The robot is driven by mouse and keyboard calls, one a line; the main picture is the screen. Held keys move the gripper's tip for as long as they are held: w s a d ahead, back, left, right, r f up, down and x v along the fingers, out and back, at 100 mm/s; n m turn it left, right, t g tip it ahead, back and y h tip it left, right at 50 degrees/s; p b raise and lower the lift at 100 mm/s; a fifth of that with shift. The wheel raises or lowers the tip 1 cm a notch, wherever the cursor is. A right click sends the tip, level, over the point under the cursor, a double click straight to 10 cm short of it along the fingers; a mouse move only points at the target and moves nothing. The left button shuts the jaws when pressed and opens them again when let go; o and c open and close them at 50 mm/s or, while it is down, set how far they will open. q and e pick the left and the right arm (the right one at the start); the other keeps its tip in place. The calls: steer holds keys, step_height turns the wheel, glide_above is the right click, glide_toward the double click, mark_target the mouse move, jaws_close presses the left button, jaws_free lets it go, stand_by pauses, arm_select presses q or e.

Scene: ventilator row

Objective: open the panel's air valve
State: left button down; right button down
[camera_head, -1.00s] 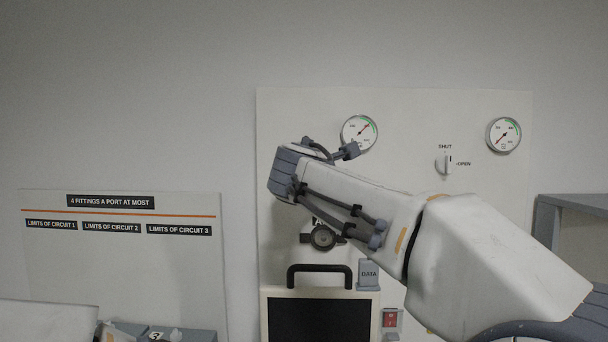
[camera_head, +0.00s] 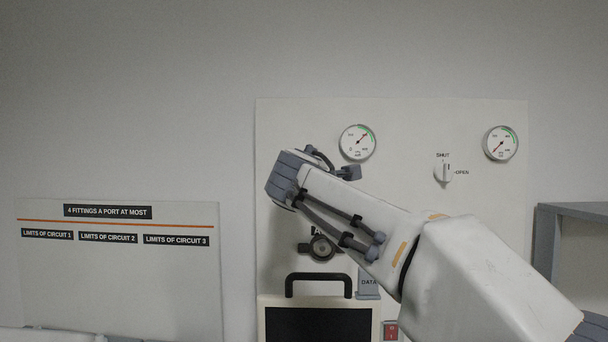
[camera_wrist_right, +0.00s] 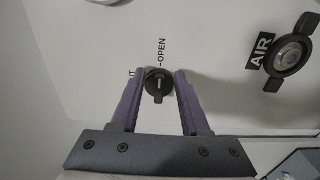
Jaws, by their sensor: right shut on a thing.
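The panel's air valve is a small dark knob (camera_wrist_right: 157,86) with a short white mark, seen in the right wrist view. My right gripper (camera_wrist_right: 156,76) has its two purple fingers closed on either side of it. An OPEN label stands just beyond the knob, and part of another label shows by the left finger. I cannot tell clearly which way the mark points. The black AIR outlet (camera_wrist_right: 289,55) is to the right. In the head view my right forearm and wrist hide the knob, and the outlet (camera_head: 321,248) shows below. My left gripper is not in view.
A second, white valve knob (camera_head: 444,171) marked SHUT and OPEN sits right on the panel. The left gauge (camera_head: 357,142) points up-right near green; the right gauge (camera_head: 501,144) points down-left. A handled screen unit (camera_head: 318,318) stands below. A sign board (camera_head: 116,270) is left.

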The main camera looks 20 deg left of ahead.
steer(key=shift+c, duration=2.1)
jaws_free()
steer(key=b+v, duration=0.4)
steer(key=v, duration=0.6)
steer(key=shift+s, duration=0.25)
